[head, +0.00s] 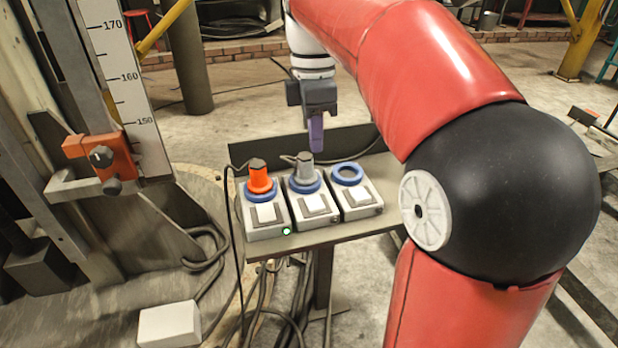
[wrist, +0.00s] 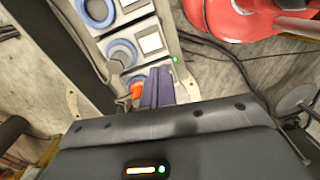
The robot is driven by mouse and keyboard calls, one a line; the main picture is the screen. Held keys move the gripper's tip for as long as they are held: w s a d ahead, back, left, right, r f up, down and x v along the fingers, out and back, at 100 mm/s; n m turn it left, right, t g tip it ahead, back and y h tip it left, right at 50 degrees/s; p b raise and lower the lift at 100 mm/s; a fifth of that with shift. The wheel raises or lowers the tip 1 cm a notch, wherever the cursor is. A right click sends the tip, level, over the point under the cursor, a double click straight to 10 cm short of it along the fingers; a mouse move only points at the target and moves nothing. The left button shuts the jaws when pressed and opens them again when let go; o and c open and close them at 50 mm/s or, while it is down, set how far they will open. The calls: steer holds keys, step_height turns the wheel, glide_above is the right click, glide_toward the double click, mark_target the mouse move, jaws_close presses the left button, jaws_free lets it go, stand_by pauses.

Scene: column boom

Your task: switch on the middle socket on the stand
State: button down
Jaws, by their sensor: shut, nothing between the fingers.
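The stand's shelf (head: 330,237) carries three grey sockets in a row, each with a blue ring and a white rocker switch. The middle socket (head: 312,205) has a grey plug (head: 305,166) in its ring, and its white switch (head: 313,201) faces front. I see no lit lamp on it. In the wrist view the middle switch (wrist: 152,42) is in plain sight. My gripper (head: 316,148) is shut and empty, pointing down above the back of the row, apart from the sockets. Its purple fingers (wrist: 158,88) hide part of the left socket in the wrist view.
The left socket (head: 265,222) holds an orange plug (head: 260,178) and shows a green lamp (head: 286,231). The right socket (head: 358,201) has an empty ring. Black cables hang around the shelf. A scaled column (head: 133,90) stands at left; a white box (head: 169,325) lies below.

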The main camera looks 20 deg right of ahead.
mark_target(317, 207)
steer(key=shift+w+d+r+n, duration=0.15)
steer(key=shift+w+r+n, duration=0.2)
steer(key=shift+w+n, duration=0.35)
steer(key=shift+f, duration=0.15)
steer(key=f, duration=0.4)
steer(key=s+f+b, duration=0.1)
steer(key=f, duration=0.4)
steer(key=f+b, duration=0.1)
steer(key=f, duration=0.3)
steer(key=shift+s+f, duration=0.35)
steer(key=shift+s, duration=0.05)
steer(key=shift+s+f+b, duration=0.15)
steer(key=shift+f+b, duration=0.35)
steer(key=shift+b, duration=0.45)
steer(key=shift+r, duration=0.3)
steer(key=shift+p, duration=0.3)
